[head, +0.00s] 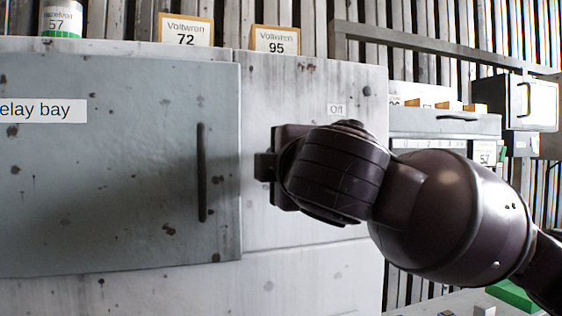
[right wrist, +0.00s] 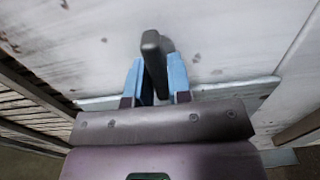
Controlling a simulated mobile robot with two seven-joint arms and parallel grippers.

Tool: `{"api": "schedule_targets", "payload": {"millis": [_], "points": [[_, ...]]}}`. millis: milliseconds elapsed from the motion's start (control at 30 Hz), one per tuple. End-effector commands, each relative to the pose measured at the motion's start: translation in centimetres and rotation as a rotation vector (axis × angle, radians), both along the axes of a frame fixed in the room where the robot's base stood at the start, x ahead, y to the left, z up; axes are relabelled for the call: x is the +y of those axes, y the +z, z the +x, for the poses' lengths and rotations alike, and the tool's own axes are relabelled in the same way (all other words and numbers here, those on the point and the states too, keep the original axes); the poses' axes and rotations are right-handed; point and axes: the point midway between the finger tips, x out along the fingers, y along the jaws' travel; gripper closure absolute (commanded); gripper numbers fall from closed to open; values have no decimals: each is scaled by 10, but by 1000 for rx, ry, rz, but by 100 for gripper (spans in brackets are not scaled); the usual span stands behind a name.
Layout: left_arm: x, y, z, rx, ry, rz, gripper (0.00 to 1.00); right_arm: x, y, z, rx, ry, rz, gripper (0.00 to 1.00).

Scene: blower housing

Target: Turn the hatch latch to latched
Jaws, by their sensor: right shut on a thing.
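The hatch is a grey-blue door (head: 120,190) with a "…elay bay" label and a dark vertical handle (head: 202,172); it looks closed, flush with the pale cabinet front. My right gripper (right wrist: 154,82) is at the pale panel right of the door, its blue fingertips on either side of a dark bar, which looks like the latch handle (right wrist: 153,55). The gripper is shut on that bar. In the head view my right wrist hides most of this spot, so I cannot tell the latch's angle well. My left gripper is out of view.
An "Off" label (head: 337,109) sits on the panel above my wrist. Boxes marked 72 (head: 186,32) and 95 (head: 274,40) and a can (head: 62,20) stand on top of the cabinet. Shelving with a drawer unit (head: 445,122) stands behind on the right.

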Motion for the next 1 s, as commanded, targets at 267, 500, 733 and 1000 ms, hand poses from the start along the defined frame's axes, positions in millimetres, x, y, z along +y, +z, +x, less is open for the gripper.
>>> {"api": "schedule_targets", "payload": {"millis": [267,500,733,1000], "points": [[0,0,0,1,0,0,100,-2,4,2,-19,-7,-29,100],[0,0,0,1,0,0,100,-2,4,2,-20,-7,-28,100],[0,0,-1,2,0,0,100,-2,4,2,-18,-8,-29,60],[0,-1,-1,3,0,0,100,-1,2,1,-14,-4,-30,60]]}}
